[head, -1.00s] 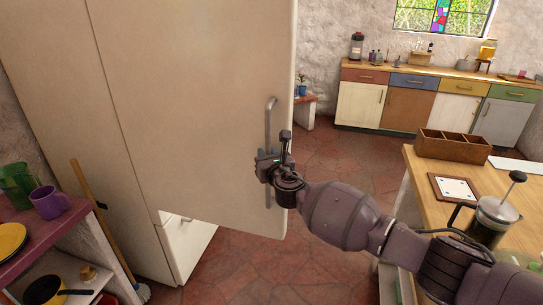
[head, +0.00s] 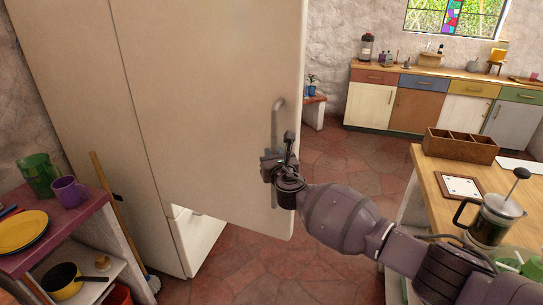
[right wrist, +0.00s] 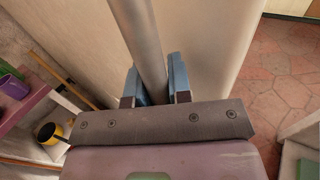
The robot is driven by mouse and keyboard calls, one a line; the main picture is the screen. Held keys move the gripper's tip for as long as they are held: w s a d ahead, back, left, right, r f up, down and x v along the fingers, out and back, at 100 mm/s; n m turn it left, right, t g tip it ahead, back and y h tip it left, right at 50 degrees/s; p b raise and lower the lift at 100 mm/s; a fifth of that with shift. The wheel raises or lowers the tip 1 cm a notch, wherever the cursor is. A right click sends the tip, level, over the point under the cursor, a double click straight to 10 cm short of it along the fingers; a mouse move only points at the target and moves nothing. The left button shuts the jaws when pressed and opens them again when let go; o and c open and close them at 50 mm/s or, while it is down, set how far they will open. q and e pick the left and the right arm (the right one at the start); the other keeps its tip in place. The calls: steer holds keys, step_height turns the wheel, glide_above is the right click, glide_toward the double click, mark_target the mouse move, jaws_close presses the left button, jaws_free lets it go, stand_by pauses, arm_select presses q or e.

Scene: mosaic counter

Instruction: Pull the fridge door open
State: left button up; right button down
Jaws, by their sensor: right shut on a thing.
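The tall cream fridge door (head: 205,90) stands partly open. A white part of the fridge (head: 200,240) shows below and behind its lower edge. The door's grey vertical bar handle (head: 275,125) is near its free right edge. My right gripper (head: 271,165) is shut around the lower part of the handle. In the right wrist view the handle (right wrist: 138,35) runs down between the two blue fingers of the gripper (right wrist: 157,80). My left gripper is not in view.
A purple-topped shelf (head: 85,218) with a mug, jug and plate is at left, a broom (head: 110,200) beside it. A wooden-topped counter (head: 430,170) with a French press (head: 490,215) is at right. Tiled floor (head: 340,170) is clear between door and back cabinets.

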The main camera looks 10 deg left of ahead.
steer(key=shift+w+d+f+h, duration=0.25)
steer(key=shift+d+f+h, duration=0.15)
steer(key=shift+d, duration=0.35)
steer(key=c, duration=1.4)
jaws_free()
steer(key=shift+d, duration=0.1)
steer(key=shift+o, duration=0.3)
steer(key=shift+s+d+r, duration=0.1)
steer(key=shift+d+r, duration=0.05)
steer(key=shift+d, duration=0.1)
steer(key=shift+a, duration=0.1)
steer(key=shift+s+a+r, duration=0.15)
steer(key=shift+a+r, duration=0.05)
steer(key=shift+a, duration=0.1)
steer(key=p+v, duration=0.1)
steer(key=v, duration=0.9)
steer(key=shift+s+d+f, duration=0.15)
steer(key=shift+s+d, duration=0.15)
steer(key=shift+m, duration=0.3)
